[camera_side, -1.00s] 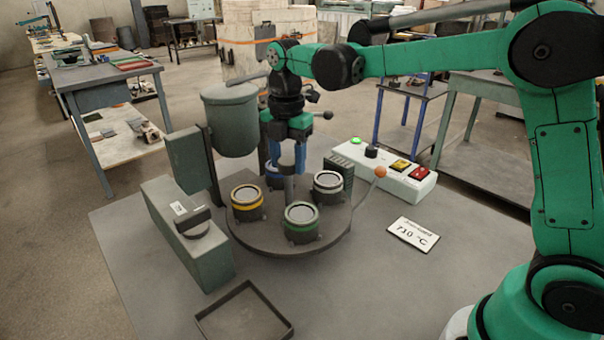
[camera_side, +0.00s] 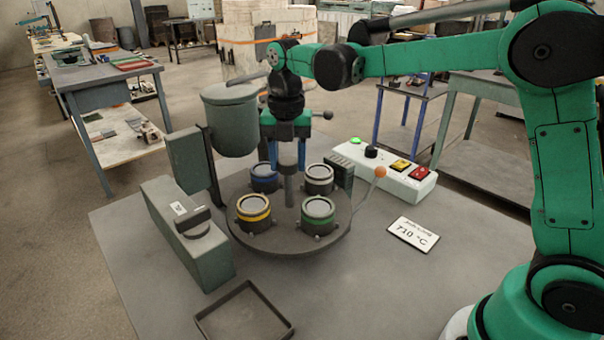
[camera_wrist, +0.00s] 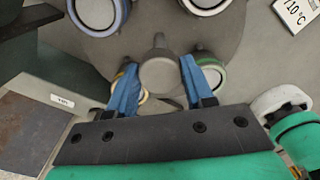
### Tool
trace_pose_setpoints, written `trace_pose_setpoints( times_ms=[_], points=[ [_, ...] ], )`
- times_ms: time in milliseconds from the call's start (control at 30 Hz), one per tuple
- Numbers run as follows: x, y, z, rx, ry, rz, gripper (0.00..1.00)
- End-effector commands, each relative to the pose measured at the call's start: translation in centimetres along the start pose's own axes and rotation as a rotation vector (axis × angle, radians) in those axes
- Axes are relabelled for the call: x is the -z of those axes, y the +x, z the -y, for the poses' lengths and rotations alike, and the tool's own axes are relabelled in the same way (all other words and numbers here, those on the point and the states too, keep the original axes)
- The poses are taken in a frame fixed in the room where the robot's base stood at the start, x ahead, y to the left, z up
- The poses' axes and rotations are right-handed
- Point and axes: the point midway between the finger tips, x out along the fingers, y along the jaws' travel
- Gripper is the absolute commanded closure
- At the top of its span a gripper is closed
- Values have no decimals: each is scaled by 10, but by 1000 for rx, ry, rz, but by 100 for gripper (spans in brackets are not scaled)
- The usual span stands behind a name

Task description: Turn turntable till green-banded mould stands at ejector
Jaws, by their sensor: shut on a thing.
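The round dark turntable (camera_side: 290,243) carries several banded moulds. The green-banded mould (camera_side: 318,214) stands front right, and the yellow-banded mould (camera_side: 253,212) front left. The white-banded mould (camera_side: 319,179) is back right, and the blue-banded mould (camera_side: 264,178) back left. My gripper (camera_side: 289,170) points down at the turntable's middle, its blue fingers shut on the grey centre post (camera_side: 290,190). The post's round top (camera_wrist: 158,75) shows between the fingers in the wrist view. A long grey-green box with a dark round part, apparently the ejector (camera_side: 190,250), stands left of the turntable.
A grey-green pot (camera_side: 230,120) stands behind left. A control box (camera_side: 395,175) with buttons and an orange-knobbed lever (camera_side: 380,172) is at the right, near a 710 °C sign (camera_side: 413,235). An empty tray (camera_side: 245,335) lies at the front.

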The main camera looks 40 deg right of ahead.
Motion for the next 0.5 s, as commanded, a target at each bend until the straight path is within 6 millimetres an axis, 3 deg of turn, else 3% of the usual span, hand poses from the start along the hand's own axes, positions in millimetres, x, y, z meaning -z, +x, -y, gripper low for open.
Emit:
trace_pose_setpoints(
  times_ms=[500],
  points=[
    [0, 0, 0, 0, -35, 0, 100]
  ],
)
